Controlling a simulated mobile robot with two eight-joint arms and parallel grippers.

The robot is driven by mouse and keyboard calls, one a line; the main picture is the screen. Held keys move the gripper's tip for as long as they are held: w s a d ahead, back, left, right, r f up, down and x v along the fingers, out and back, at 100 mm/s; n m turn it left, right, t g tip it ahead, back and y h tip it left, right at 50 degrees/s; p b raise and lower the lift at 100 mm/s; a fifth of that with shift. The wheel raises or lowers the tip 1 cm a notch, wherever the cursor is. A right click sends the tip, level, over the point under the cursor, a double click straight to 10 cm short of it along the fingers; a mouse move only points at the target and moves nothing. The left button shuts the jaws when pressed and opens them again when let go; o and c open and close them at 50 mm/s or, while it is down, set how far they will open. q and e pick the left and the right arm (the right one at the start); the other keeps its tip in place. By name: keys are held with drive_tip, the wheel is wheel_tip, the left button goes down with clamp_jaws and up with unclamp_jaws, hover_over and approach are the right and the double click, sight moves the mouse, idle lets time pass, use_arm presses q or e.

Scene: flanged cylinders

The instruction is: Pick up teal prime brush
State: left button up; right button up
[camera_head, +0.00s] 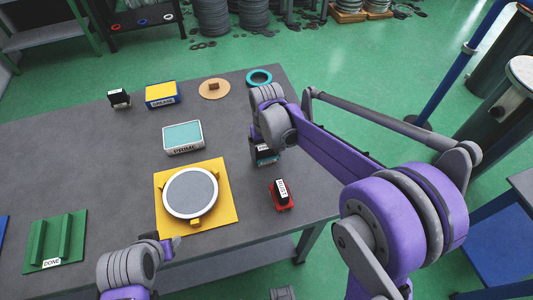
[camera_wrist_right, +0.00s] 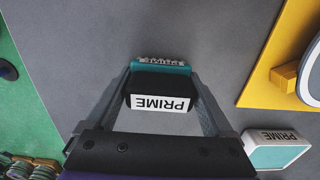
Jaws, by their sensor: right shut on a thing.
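The teal prime brush (camera_wrist_right: 160,92) is between the two fingers of my right gripper (camera_wrist_right: 165,98) in the right wrist view. Its black grip carries a white PRIME label, and its teal head with pale bristles points away from the wrist. My right gripper is shut on it. In the head view the brush (camera_head: 265,157) shows only partly below my right wrist, near the table's right side; the arm hides the rest. My left gripper (camera_head: 170,245) is at the table's front edge, left of centre; its fingers are too small to read.
A teal-topped PRIME box (camera_head: 183,137) stands left of the brush. A yellow mat (camera_head: 228,208) bears a round grey disc (camera_head: 190,192). A red brush (camera_head: 281,195) stands in front of my right gripper. A yellow box (camera_head: 161,95), black brush (camera_head: 119,98) and teal ring (camera_head: 259,77) are at the back.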

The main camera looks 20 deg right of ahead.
drive_tip(key=shift+c, duration=0.5)
wheel_tip(320, 180, up, 10)
drive_tip(key=o, duration=0.9)
drive_tip(key=c, duration=0.6)
